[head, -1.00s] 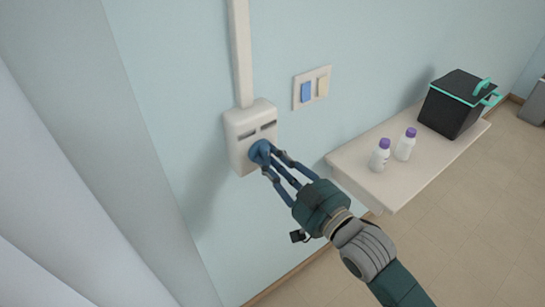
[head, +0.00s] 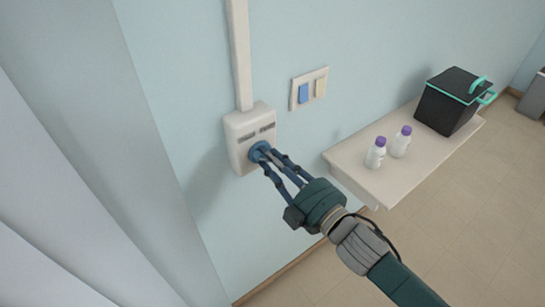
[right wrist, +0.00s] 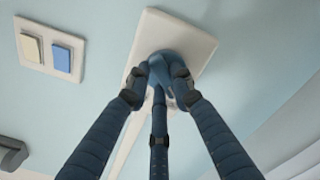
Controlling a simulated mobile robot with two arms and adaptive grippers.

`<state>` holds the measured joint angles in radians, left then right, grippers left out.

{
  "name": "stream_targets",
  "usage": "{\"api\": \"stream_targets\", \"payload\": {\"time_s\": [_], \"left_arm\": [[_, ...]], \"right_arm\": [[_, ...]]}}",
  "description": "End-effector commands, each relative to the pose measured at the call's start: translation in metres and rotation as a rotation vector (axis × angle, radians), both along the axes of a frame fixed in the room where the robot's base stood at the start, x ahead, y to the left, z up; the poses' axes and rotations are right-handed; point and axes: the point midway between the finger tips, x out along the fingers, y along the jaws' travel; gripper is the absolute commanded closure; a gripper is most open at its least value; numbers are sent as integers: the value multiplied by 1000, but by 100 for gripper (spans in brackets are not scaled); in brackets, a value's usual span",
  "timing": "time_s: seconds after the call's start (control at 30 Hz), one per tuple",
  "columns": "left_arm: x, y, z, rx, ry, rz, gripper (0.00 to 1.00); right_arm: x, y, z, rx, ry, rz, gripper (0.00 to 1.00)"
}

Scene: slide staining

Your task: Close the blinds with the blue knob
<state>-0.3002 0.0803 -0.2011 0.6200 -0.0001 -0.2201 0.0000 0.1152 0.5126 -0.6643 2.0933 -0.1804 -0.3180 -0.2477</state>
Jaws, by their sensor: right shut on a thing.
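The blue knob (head: 258,150) sits on the front of a white box (head: 239,128) fixed to the wall. My right gripper (head: 265,157) is shut on the knob, its fingers around it. In the right wrist view the fingers (right wrist: 160,90) close around the blue knob (right wrist: 172,65) and partly hide it against the white plate (right wrist: 185,32). Pale folds, likely the blinds (head: 60,170), fill the left side of the head view. My left gripper is not in view.
A switch plate (head: 309,88) with a blue and a cream switch is on the wall right of the box. A white shelf (head: 395,185) holds two purple-capped bottles (head: 375,153) and a black box (head: 449,103) with teal trim. A vertical conduit (head: 240,55) runs up from the white box.

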Motion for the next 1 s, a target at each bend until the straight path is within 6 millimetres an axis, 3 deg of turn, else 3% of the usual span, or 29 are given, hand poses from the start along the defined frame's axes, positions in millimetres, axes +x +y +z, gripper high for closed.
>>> {"api": "stream_targets", "payload": {"time_s": [0.33, 0.9, 0.93, 1.0], "left_arm": [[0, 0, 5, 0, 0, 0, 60], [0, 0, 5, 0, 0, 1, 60], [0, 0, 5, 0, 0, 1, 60], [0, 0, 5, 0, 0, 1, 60]], "right_arm": [[0, 0, 0, -120, -84, 0, 100], [0, 0, 0, -144, -101, -1, 100], [0, 0, -1, -144, -100, -1, 72], [0, 0, 0, -143, -100, -1, 58]]}}
